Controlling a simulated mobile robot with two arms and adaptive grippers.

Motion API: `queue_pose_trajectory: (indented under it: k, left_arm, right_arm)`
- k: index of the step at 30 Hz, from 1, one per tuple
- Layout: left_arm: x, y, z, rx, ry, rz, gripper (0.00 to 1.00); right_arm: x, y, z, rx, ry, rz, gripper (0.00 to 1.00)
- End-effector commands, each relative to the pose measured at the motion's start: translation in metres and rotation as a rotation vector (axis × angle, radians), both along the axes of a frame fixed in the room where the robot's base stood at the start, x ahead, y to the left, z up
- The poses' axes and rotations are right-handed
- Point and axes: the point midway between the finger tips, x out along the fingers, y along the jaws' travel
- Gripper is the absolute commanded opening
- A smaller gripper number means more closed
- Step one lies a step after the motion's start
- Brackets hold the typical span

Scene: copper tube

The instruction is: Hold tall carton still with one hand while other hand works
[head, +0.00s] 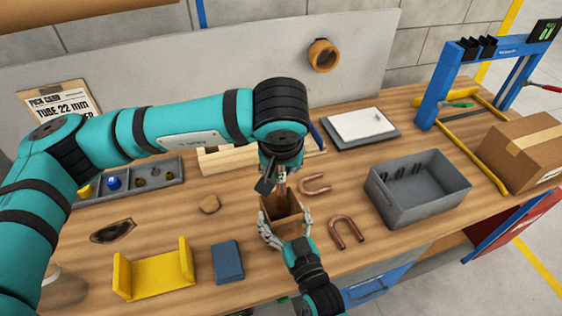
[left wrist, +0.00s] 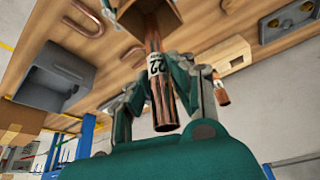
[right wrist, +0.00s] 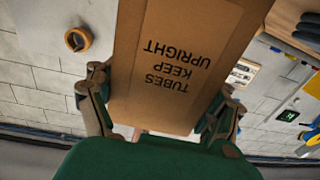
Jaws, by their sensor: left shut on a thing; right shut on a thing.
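The tall brown carton (head: 285,221) stands open-topped on the workbench at the front middle. In the right wrist view its face (right wrist: 175,55) reads "TUBES KEEP UPRIGHT", upside down in the picture. My right gripper (head: 284,234) is shut on the carton, its fingers on opposite sides. My left gripper (head: 280,180) is above the carton, shut on a copper tube. In the left wrist view this tube (left wrist: 158,85) carries a white "22" label, and its far end meets the carton's mouth (left wrist: 150,12). How deep it reaches is hidden.
Two bent copper tubes lie nearby, one (head: 347,232) right of the carton, one (head: 315,184) behind. A grey bin (head: 417,205) stands at right. A blue block (head: 227,262) and yellow cradle (head: 152,280) are at left. A wooden rack (head: 215,160) is behind.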

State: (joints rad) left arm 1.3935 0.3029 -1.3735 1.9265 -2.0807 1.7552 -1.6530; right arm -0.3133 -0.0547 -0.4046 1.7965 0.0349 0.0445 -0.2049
Motion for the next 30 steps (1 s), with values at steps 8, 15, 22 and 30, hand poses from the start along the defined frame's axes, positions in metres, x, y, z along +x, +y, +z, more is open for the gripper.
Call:
queue_pose_trajectory:
  k: [8,15,22,30]
  left_arm:
    - [0.0,0.0,-0.014,0.0,0.0,0.0,0.0]
    - [0.0,0.001,-0.026,0.001,0.001,0.0,0.0]
    - [0.0,0.001,-0.037,0.001,0.0,0.001,0.0]
    - [0.0,0.001,-0.051,0.0,0.0,0.001,0.0]
  right_arm:
    - [0.0,0.0,0.0,0.0,0.0,0.0,0.48]
    - [0.0,0.0,0.0,0.0,0.0,0.0,0.48]
    - [0.0,0.0,0.0,0.0,0.0,0.0,0.48]
    - [0.0,0.0,0.0,0.0,0.0,0.0,0.48]
